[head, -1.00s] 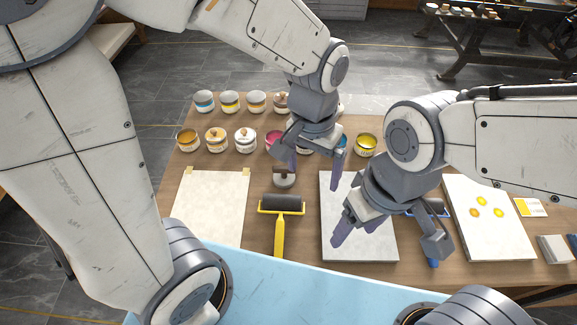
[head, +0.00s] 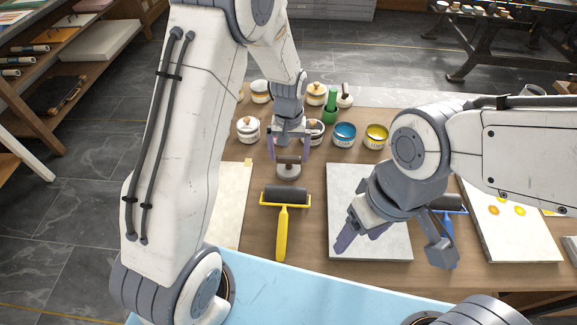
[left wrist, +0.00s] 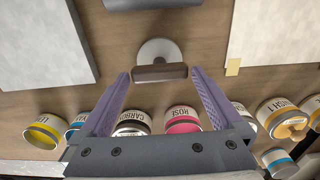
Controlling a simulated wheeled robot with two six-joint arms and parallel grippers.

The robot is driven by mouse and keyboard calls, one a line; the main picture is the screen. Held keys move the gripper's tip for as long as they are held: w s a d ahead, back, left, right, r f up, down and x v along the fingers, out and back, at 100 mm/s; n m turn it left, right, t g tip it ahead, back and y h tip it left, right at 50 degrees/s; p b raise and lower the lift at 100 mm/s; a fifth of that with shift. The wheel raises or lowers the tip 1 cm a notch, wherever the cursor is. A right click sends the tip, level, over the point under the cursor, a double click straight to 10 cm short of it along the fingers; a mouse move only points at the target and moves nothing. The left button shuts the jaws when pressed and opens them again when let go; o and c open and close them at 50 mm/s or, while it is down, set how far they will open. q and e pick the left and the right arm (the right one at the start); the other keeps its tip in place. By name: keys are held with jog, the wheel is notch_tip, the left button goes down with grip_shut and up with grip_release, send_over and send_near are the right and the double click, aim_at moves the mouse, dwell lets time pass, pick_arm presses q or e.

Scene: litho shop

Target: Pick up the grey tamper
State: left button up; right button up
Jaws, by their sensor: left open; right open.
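The grey tamper (head: 288,172) stands upright on the wooden table, with a round grey base and a dark brown bar handle on top. It also shows in the left wrist view (left wrist: 159,62), ahead of the fingertips. My left gripper (head: 290,155) is open just behind and above the tamper. In the left wrist view its purple fingers (left wrist: 159,72) are spread to either side of the brown handle, with no visible contact. My right gripper (head: 385,235) is open and empty above the grey stone slab at the right.
A black roller with a yellow handle (head: 285,197) lies just in front of the tamper. Several ink cans, including a blue one (head: 343,134) and a yellow one (head: 377,136), stand behind. The grey slab (head: 345,185) lies to the right, a pale sheet (head: 236,190) to the left.

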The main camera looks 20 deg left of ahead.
aim_at(289, 157)
pick_arm(q)
notch_tip(289, 157, down, 5)
jog(key=shift+s+r, duration=0.1)
jog(key=shift+s, duration=0.05)
jog(key=c, duration=1.3)
jog(key=shift+c, duration=0.2)
jog(key=shift+r, duration=0.1)
jog(key=shift+r, duration=0.55)
notch_tip(289, 157, up, 3)
jog(key=shift+f, duration=0.1)
jog(key=w+d+r, duration=0.2)
jog(key=d+r, duration=0.5)
jog(key=d, duration=0.4)
jog(key=shift+w+d+b, duration=0.15)
jog(key=shift+d+b, duration=0.15)
